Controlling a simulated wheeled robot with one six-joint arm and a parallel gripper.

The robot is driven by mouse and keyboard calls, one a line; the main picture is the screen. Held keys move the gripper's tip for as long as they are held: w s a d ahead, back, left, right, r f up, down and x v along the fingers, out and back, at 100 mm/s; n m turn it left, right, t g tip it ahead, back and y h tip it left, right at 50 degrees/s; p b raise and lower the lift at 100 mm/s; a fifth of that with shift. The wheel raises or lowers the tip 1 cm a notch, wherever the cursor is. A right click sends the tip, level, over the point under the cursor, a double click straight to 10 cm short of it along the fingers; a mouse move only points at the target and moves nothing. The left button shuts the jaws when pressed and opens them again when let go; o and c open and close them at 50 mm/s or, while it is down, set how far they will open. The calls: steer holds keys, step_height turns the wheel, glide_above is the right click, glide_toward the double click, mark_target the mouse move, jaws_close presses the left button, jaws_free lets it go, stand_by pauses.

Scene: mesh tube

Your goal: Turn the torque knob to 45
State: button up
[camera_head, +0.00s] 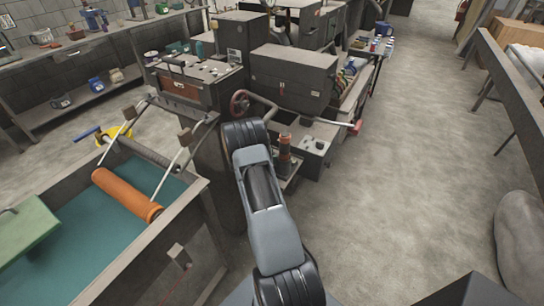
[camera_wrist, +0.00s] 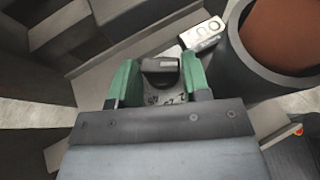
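A black knob (camera_wrist: 160,69) with a raised grip bar sits on a light plate with dark dial marks (camera_wrist: 166,98) in the wrist view. The marks are too small to read. My gripper (camera_wrist: 159,72) has two green fingers, apart, one to the left and one to the right of the knob. A gap shows on both sides of the knob, and nothing is held. In the head view my arm hides the gripper, and I cannot make out the knob there.
A wide dark cylinder with a brown core (camera_wrist: 280,35) stands close to the right finger. A small metal box (camera_wrist: 203,36) lies beyond it. In the head view, machinery (camera_head: 292,77) stands behind my arm, and the floor at right (camera_head: 420,150) is clear.

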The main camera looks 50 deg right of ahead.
steer(key=c, duration=0.4)
steer(key=b, duration=0.1)
steer(key=m+g+b, duration=0.2)
steer(key=shift+w+f+y, duration=0.25)
steer(key=shift+y, duration=0.15)
steer(key=shift+c, duration=0.2)
steer(key=m+g+y+b, duration=0.1)
steer(key=m+g+b, duration=0.1)
steer(key=g, duration=0.1)
steer(key=shift+w+d+m+b, duration=0.1)
steer(key=shift+w+m+b, duration=0.05)
steer(key=shift+m+b, duration=0.2)
steer(key=shift+r+m+g+y+b, duration=0.15)
steer(key=shift+m+g+y+b, duration=0.25)
steer(key=shift+m+b, duration=0.1)
steer(key=shift+r+g, duration=0.1)
steer(key=shift+g, duration=0.2)
steer(key=o, duration=0.6)
steer(key=shift+o, duration=0.2)
steer(key=shift+r, duration=0.1)
